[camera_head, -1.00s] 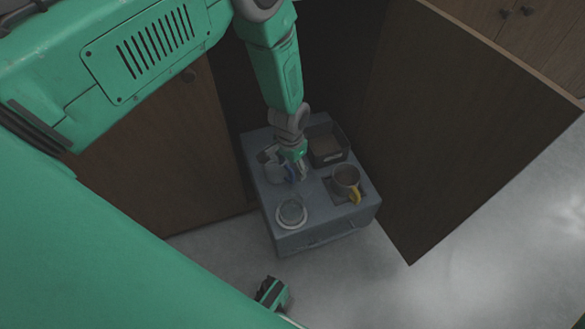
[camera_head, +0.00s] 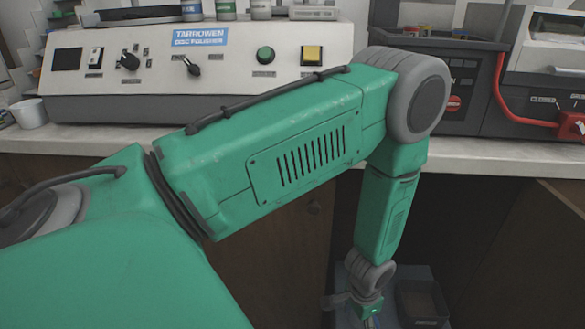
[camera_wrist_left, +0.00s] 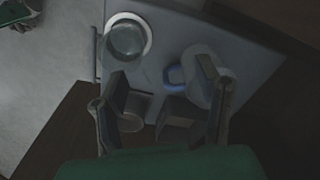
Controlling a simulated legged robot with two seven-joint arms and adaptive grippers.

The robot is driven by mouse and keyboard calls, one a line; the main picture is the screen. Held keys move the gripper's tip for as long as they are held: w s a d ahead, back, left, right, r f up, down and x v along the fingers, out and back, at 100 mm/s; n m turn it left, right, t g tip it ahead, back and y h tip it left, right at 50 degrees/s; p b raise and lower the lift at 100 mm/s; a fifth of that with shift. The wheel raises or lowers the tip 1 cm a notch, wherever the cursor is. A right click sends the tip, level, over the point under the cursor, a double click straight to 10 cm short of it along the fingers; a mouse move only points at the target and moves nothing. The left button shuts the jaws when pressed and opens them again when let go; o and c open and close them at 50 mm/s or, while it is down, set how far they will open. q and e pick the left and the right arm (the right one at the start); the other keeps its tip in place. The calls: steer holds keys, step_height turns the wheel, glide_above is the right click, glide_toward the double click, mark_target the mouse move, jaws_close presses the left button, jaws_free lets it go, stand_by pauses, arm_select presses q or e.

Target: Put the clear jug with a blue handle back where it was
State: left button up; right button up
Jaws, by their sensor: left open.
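The clear jug (camera_wrist_left: 214,62) with its blue handle (camera_wrist_left: 175,77) stands on the grey top of a low unit (camera_wrist_left: 262,55) in the left wrist view. My left gripper (camera_wrist_left: 163,76) is open. Its right finger overlaps the jug in this view, and the blue handle shows between the fingers; whether they touch it I cannot tell. In the head view my left gripper (camera_head: 368,308) is low at the bottom edge, and the jug is mostly hidden or cut off there. My right gripper is not clearly in view.
A clear round vessel (camera_wrist_left: 126,40) on a white ring stands near the jug. A dark box (camera_head: 421,302) is right of my gripper. The unit stands in an opening under the counter (camera_head: 480,150), between brown panels. A polisher (camera_head: 225,75) and another machine stand above.

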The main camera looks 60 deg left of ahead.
arm_select(q)
steer(key=s+a+r+n, duration=0.1)
steer(key=s+r, duration=0.1)
steer(key=s, duration=1.8)
steer(key=shift+s+r+n, duration=0.15)
steer(key=shift+n, duration=0.15)
steer(key=shift+a, duration=0.1)
